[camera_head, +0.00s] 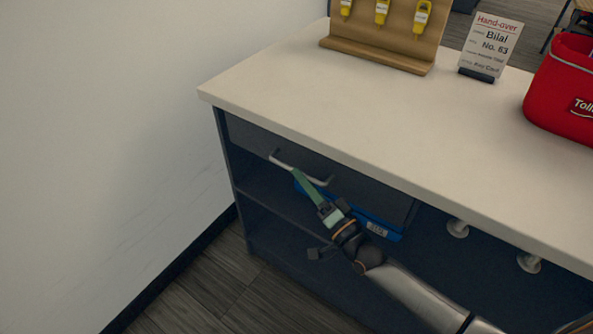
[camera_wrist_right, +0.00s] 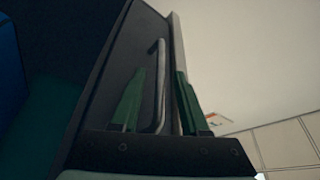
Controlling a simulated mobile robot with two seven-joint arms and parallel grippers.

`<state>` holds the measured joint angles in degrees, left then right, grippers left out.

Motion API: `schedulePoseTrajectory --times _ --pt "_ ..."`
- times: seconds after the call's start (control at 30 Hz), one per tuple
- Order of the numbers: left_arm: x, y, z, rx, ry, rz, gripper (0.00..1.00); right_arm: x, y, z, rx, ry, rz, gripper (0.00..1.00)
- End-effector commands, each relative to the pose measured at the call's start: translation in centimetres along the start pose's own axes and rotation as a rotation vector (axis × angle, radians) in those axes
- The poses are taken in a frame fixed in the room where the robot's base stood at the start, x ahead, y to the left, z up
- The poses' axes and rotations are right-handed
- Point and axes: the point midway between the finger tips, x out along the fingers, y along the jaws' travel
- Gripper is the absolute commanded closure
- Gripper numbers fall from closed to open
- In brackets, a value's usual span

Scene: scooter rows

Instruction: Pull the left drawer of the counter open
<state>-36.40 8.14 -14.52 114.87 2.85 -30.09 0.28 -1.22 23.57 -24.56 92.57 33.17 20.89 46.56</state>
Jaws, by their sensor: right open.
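The counter (camera_head: 330,110) has a pale top and a dark body. Its left drawer (camera_head: 247,136) has a dark front under the top and looks shut. A light bar handle (camera_head: 296,170) runs along that front. My right gripper (camera_head: 303,182) is at the handle, its green fingers pointing up at it. In the right wrist view, the handle (camera_wrist_right: 161,85) shows between the two open fingers of the right gripper (camera_wrist_right: 158,95). I cannot tell whether either finger touches it. The gripper hides part of the drawer front. My left gripper is not in view.
A blue bin (camera_head: 385,231) sits on the shelf below the drawer, partly behind my right gripper. A wooden board with yellow tags (camera_head: 382,40), a hand-over sign (camera_head: 491,42) and a red bag (camera_head: 562,95) stand on the counter. A white wall (camera_head: 100,150) is at left.

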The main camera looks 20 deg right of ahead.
Motion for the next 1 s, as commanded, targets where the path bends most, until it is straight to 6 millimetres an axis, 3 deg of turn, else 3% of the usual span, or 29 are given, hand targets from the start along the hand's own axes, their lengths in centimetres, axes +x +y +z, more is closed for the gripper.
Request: schedulePoseTrajectory --times 0.23,0.6,1.0 --pt "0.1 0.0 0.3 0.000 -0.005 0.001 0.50 2.7 0.0 0.0 -0.001 0.000 0.000 0.55" --pt "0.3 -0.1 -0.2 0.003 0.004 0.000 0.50 3.1 0.0 0.0 -0.001 0.000 0.000 0.56" --pt "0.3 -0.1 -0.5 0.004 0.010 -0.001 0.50 3.0 0.0 0.0 -0.001 0.000 0.000 1.00"
